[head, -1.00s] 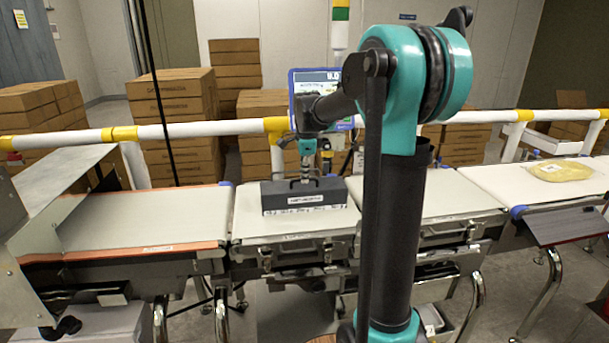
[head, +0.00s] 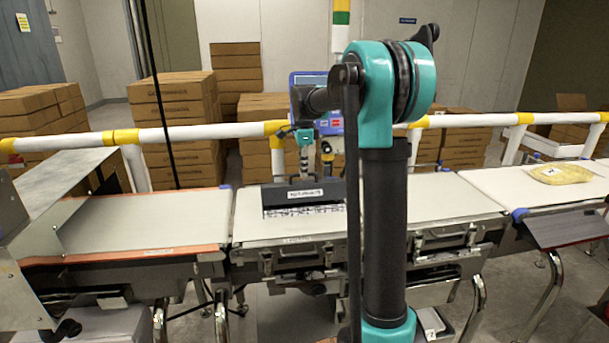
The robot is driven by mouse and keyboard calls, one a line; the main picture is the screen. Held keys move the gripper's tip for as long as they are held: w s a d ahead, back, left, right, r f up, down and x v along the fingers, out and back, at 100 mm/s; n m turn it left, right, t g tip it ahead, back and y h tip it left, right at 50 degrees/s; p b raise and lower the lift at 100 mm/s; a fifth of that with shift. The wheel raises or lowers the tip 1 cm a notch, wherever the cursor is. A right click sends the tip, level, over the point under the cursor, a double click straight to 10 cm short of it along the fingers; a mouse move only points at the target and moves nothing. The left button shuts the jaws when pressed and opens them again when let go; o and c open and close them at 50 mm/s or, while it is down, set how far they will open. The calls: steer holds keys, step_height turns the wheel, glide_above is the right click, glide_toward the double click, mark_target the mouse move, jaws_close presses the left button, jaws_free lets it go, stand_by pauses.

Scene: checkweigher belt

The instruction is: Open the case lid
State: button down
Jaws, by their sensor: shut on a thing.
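The dark grey case (head: 304,211) sits on the middle white belt, with a pale, patterned strip showing along its lower front. Its lid (head: 275,196) has a white label on its front and looks tilted, with its front edge above that strip. My gripper (head: 304,176) points down at the top of the lid and is shut at the lid's handle. The fingertips are small, and their exact contact with the handle is hard to see. My own arm stands just right of the case and hides the belt there.
A blue-framed display (head: 327,112) stands behind the case, near a white and yellow rail (head: 200,130). A slanted metal guard (head: 60,185) stands at left. A yellow bag (head: 560,173) lies on the right belt. The belt left of the case is clear.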

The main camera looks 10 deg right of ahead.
steer(key=w+f, duration=0.1)
steer(key=w, duration=0.8)
steer(key=c, duration=2.2)
jaws_free()
steer(key=shift+w+f, duration=0.15)
steer(key=shift+w, duration=0.1)
steer(key=o, duration=0.6)
